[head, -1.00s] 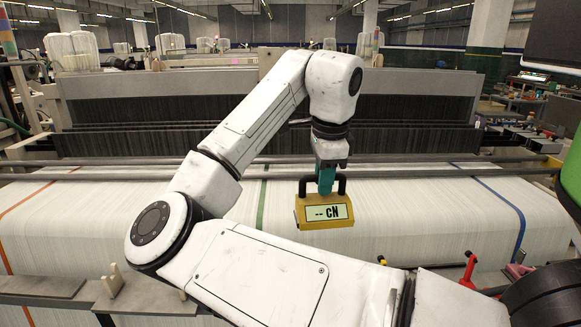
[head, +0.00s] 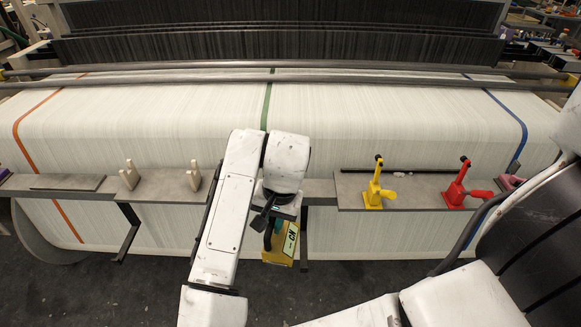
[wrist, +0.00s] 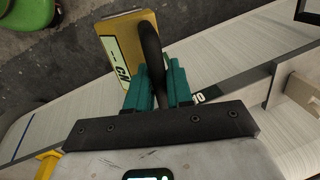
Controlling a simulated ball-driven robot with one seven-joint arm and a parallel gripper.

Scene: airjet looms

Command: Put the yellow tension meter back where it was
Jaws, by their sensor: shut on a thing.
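The yellow tension meter (head: 281,252) has a pale display reading "-- CN" and a black handle. In the head view it hangs tilted below my gripper (head: 271,226), in front of the grey shelf edge and partly hidden by my wrist. In the wrist view the meter (wrist: 119,45) is at the top, its black handle (wrist: 150,40) between the teal fingers of my gripper (wrist: 157,75). The gripper is shut on that handle. The meter appears clear of the shelf, above the dark floor.
The left shelf (head: 90,187) carries two cream pegs (head: 129,175) (head: 193,177) and a flat grey plate. The right shelf (head: 415,190) holds a yellow clamp (head: 376,190), a red clamp (head: 458,192) and a dark rod. White warp with coloured stripes lies behind. The floor in front is open.

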